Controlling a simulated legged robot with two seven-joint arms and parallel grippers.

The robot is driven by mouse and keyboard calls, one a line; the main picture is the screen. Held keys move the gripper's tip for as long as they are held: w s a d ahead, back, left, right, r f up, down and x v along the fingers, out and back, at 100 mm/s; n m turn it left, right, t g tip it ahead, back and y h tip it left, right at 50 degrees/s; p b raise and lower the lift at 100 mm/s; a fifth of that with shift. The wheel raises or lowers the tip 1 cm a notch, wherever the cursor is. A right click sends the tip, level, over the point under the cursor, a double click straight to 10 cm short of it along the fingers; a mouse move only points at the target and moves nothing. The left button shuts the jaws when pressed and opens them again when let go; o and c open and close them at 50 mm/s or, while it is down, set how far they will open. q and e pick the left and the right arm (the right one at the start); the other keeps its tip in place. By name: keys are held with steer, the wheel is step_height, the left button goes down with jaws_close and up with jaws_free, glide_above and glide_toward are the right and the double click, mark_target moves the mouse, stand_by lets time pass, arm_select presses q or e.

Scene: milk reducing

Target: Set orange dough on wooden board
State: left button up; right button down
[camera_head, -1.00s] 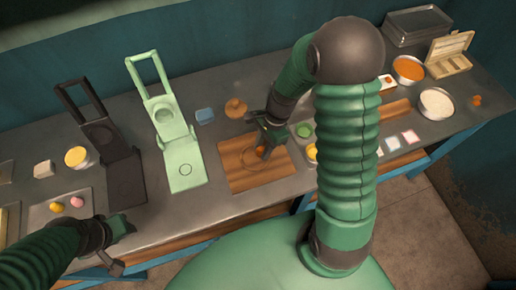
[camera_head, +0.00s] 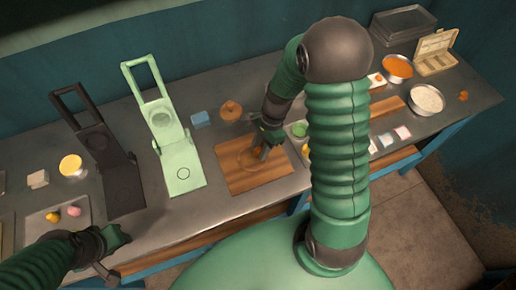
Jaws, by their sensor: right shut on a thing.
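The wooden board (camera_head: 262,183) lies flat on the metal counter, right of the pale green press, with a round mark on it. My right gripper (camera_head: 260,152) points down over the upper middle of the board and is shut on the small orange dough (camera_head: 256,153). The dough is mostly hidden by the fingers, and I cannot tell whether it touches the board. My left gripper (camera_head: 112,243) is at the lower left, by the counter's front edge, away from the board. Its fingers are too unclear to tell open from shut.
A pale green press (camera_head: 183,172) and a dark press (camera_head: 122,190) stand open left of the board. A tray (camera_head: 45,222) with yellow and pink dough lies farther left. A brown wooden knobbed thing (camera_head: 231,111) and a blue block (camera_head: 201,118) sit behind the board. Bowls stand right.

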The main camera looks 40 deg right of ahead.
steer(key=shift+a, duration=0.95)
arm_select(q)
steer(key=shift+d+r+p, duration=0.15)
steer(key=shift+r+p, duration=0.15)
steer(key=shift+r, duration=0.05)
steer(key=shift+d, duration=0.15)
arm_select(e)
steer(key=shift+w, duration=0.1)
arm_select(q)
steer(key=shift+s, duration=0.15)
arm_select(e)
steer(key=shift+f, duration=0.25)
steer(key=c, duration=1)
jaws_free()
steer(key=shift+s, duration=0.25)
steer(key=shift+f, duration=0.1)
